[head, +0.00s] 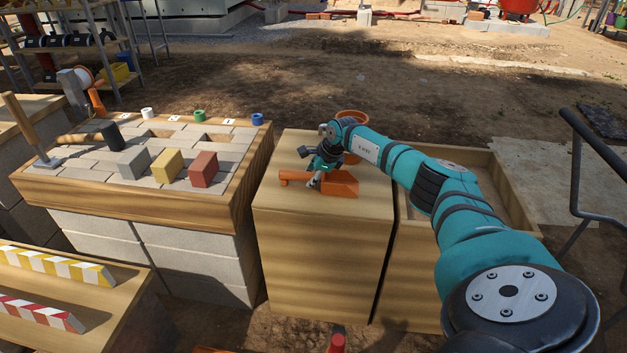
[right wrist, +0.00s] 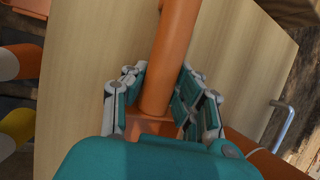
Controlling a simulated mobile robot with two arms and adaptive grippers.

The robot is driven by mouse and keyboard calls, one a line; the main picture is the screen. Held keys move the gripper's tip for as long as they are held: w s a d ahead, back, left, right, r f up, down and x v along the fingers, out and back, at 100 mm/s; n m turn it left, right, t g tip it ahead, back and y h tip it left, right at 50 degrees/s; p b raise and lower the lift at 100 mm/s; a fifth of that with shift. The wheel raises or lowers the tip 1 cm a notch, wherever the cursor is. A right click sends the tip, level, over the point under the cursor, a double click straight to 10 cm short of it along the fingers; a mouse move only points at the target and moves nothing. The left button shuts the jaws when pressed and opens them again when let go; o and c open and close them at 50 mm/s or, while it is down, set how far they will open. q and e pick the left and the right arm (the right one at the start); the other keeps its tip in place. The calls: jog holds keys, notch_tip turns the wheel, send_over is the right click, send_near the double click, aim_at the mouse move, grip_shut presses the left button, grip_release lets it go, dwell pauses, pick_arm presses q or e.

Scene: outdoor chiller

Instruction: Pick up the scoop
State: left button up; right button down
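The orange scoop (head: 342,185) lies on top of a light wooden cabinet (head: 285,218), its handle pointing left and its wider part at the right. My right gripper (head: 318,181) reaches down over the scoop at its handle. In the right wrist view the scoop's handle (right wrist: 167,65) runs between the two fingers of my right gripper (right wrist: 163,92), which are drawn in close on both sides of it. The scoop's wider part is mostly hidden there behind the gripper body. My left gripper is not in view.
An orange pot (head: 352,118) stands behind my right arm. A wooden tray-topped cabinet (head: 480,170) is at the right. At the left, a block-topped bench (head: 85,195) holds grey, yellow and red cubes, a mallet and small coloured cups. A dark metal rail (head: 574,180) stands far right.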

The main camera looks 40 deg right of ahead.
dwell(0.4)
jog(key=shift+r, duration=0.5)
notch_tip(320, 180, up, 2)
jog(key=shift+r, duration=0.25)
jog(key=s, duration=0.1)
jog(key=s+p, duration=0.1)
jog(key=shift+s+a+r, duration=0.2)
jog(key=shift+s, duration=0.2)
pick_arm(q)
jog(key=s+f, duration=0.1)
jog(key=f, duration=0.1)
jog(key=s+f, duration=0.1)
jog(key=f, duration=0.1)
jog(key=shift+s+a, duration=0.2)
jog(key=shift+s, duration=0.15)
pick_arm(e)
jog(key=s+a+r, duration=0.1)
jog(key=s+a, duration=0.2)
jog(key=s, duration=1)
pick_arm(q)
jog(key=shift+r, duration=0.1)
pick_arm(e)
jog(key=shift+r, duration=0.1)
